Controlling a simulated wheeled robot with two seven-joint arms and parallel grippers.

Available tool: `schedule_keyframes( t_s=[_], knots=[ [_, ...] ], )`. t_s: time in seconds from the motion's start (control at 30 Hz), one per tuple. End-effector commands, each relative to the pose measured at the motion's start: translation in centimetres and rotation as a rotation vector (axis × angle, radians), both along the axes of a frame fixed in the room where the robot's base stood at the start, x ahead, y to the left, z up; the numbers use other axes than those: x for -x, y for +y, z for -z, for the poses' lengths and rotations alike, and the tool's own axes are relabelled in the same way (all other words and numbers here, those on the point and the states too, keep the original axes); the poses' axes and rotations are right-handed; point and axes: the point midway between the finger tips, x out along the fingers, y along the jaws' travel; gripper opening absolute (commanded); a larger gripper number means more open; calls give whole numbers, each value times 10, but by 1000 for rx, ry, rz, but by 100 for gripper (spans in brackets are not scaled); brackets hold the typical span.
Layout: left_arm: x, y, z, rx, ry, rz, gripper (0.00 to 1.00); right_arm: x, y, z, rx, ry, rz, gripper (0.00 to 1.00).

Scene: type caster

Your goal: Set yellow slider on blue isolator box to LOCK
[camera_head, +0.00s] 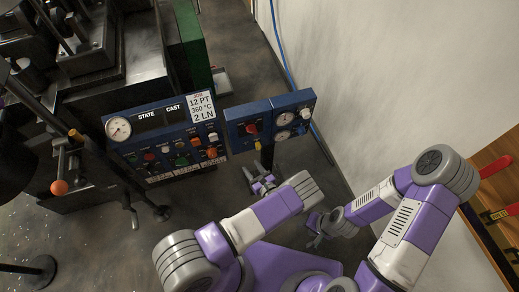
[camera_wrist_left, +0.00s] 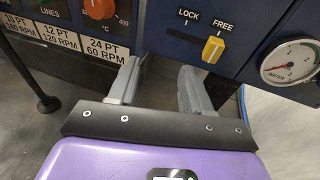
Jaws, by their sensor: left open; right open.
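The blue isolator box (camera_head: 236,112) stands upright right of the larger blue panel. Its yellow slider (camera_wrist_left: 213,49) sits at the right end of a dark slot, under the FREE label. The LOCK label (camera_wrist_left: 188,15) is to its left. In the head view the slider (camera_head: 258,146) is a small yellow spot low on the box. My left gripper (camera_wrist_left: 162,72) is open and empty, its fingertips below and left of the slider, apart from it. It also shows below the box in the head view (camera_head: 263,180). My right gripper (camera_head: 314,234) is open, farther down and right.
A blue box with gauges (camera_head: 291,114) adjoins the isolator box on the right. The larger panel (camera_head: 163,138) with knobs and buttons is on the left. A pale wall (camera_head: 400,70) and a wooden board with red handles (camera_head: 495,175) are to the right.

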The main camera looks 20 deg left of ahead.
Motion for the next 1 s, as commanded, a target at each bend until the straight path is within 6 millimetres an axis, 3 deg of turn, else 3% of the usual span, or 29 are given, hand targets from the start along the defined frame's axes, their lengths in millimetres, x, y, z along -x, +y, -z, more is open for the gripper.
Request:
schedule_keyframes(
  t_s=[0.1,0.2,0.63,1.0],
  knots=[
    [-24,-34,-12,-80,-83,174,49,0,0,2,0,0,0,43],
    [-35,-44,-17,-104,-112,230,49,0,0,3,0,0,0,43],
    [-85,-10,-16,-105,-113,230,49,0,0,17,0,0,0,43],
    [-94,-4,-17,-104,-111,231,49,0,0,19,0,0,0,43]
  ],
)
